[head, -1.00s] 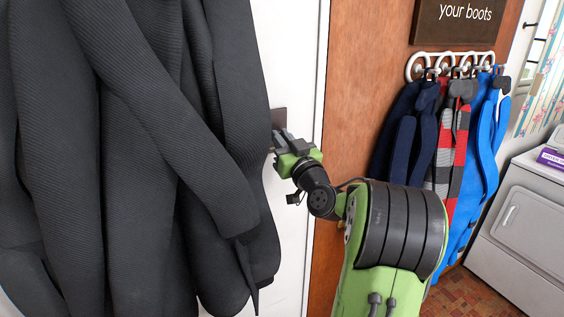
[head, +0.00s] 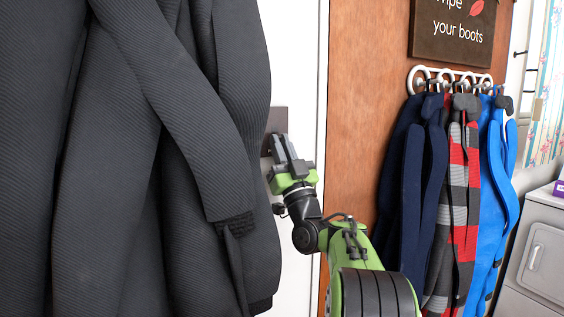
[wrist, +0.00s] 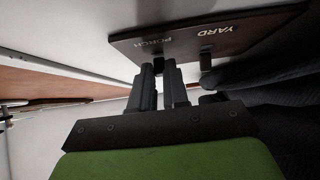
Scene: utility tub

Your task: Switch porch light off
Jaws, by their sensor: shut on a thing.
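A dark switch plate (head: 277,120) is on the white wall beside a hanging dark grey coat. In the wrist view the plate (wrist: 245,38) carries the words YARD and PORCH. The yard switch (wrist: 206,60) sticks out under its word, to the right of my fingers. My gripper (wrist: 165,73) is at the PORCH word, its two fingers closed in on the porch switch, which they mostly hide. In the head view my gripper (head: 280,150) points up at the plate's lower part. Whether the porch switch is up or down cannot be told.
The big dark grey coat (head: 150,150) hangs close on the left, overlapping the plate's side. Navy, striped and blue coats hang from a white rack (head: 450,75) on the wood panel at right. A white appliance (head: 540,250) stands at far right.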

